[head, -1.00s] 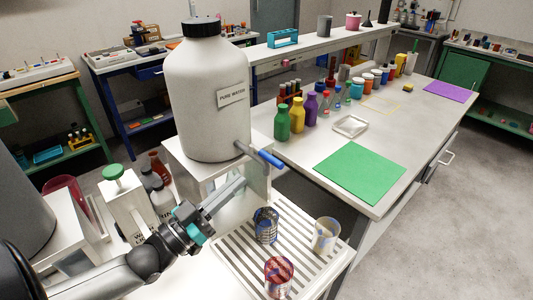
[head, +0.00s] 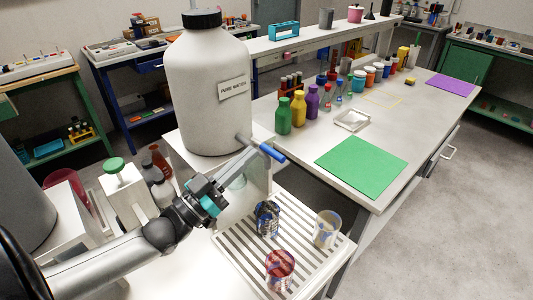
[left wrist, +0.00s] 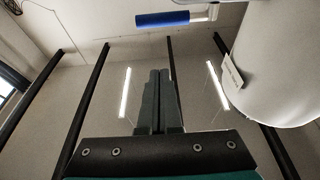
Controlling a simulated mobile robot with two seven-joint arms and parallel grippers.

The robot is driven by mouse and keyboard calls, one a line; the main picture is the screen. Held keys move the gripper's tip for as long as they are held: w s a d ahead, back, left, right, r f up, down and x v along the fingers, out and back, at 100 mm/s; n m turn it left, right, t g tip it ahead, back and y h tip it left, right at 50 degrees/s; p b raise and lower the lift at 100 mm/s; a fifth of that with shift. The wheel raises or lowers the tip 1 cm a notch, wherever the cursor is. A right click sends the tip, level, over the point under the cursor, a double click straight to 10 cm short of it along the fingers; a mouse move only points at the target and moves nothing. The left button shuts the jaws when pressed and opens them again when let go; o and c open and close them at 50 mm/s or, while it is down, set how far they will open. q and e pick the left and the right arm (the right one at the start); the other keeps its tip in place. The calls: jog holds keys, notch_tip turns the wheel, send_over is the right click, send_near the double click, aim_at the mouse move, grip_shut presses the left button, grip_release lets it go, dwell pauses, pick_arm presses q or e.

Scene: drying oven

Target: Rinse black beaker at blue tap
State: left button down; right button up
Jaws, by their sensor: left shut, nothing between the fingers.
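The black beaker (head: 267,219) stands upright on the slatted white drain rack (head: 238,255), below the tap. The blue tap (head: 271,153) sticks out from the base of the big white PURE WATER jar (head: 205,95). It also shows in the left wrist view as a blue bar (left wrist: 176,19). My left gripper (head: 248,156) is shut and empty, its fingers pointing up beside the tap in the head view. In the left wrist view the closed fingers (left wrist: 158,78) point toward the blue bar, with a gap in the picture. Whether they touch is unclear. My right gripper is not in view.
A red-tinted beaker (head: 280,266) and a clear beaker (head: 327,229) stand near the black one. Bottles (head: 160,185) and a green-topped dispenser (head: 122,185) are left of the arm. A green mat (head: 361,166) lies on the bench behind.

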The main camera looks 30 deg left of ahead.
pick_arm(q)
notch_tip(320, 180, up, 2)
send_over(267, 162)
jog(key=s, duration=0.3)
jog(key=f, duration=0.2)
jog(key=w+d+f+b, duration=0.1)
jog(key=shift+f, duration=0.5)
jog(key=shift+s, duration=0.1)
notch_tip(267, 162, down, 2)
jog(key=m+g+h+b, duration=0.1)
jog(key=m+h, duration=0.1)
jog(key=m, duration=0.2)
jog(key=shift+d+f+m, duration=0.1)
jog(key=shift+m, duration=0.2)
dwell(1.2)
